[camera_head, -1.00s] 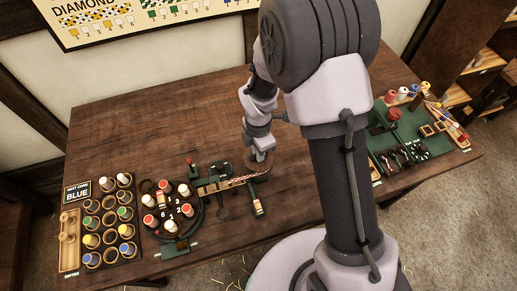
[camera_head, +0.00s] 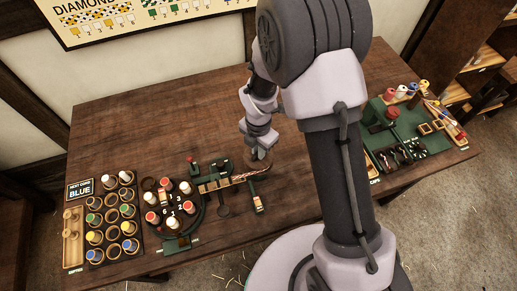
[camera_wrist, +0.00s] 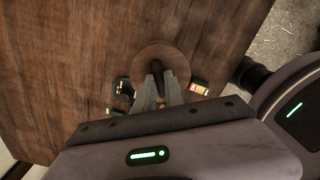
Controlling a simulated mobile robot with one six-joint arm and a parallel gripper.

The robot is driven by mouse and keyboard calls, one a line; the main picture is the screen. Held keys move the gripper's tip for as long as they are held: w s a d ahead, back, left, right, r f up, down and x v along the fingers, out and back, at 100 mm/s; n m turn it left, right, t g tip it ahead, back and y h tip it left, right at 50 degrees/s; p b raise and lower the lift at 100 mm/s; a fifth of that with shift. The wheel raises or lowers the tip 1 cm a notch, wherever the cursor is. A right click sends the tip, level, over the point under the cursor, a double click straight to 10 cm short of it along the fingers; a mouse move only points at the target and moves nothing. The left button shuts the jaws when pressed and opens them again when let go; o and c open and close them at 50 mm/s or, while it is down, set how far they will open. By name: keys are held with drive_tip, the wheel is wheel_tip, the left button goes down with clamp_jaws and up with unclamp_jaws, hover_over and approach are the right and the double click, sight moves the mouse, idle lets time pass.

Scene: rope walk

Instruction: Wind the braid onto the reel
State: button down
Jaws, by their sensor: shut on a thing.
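The red-and-white braid (camera_head: 248,177) runs from the green braiding stand (camera_head: 212,185) to the right, up to just under my gripper. The reel is a round brown wooden disc (camera_wrist: 180,62) with a dark upright handle (camera_wrist: 157,68) in the wrist view. My gripper (camera_wrist: 158,92) is shut on this dark handle, above the disc. In the head view my gripper (camera_head: 261,155) is at the braid's right end and hides much of the reel. Whether braid lies wound on the reel cannot be seen.
Left of the braid stand are a ring of red- and white-topped bobbins (camera_head: 186,187) and a rack of coloured bobbins (camera_head: 112,211). A sign reading BLUE (camera_head: 80,189) stands behind it. A green tray of tools (camera_head: 405,125) lies at the right. The table's back is clear.

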drive_tip(key=c, duration=1.4)
unclamp_jaws()
drive_tip(key=shift+c, duration=0.2)
wheel_tip(320, 180, up, 17)
drive_tip(key=p, duration=0.4)
drive_tip(key=shift+r, duration=0.2)
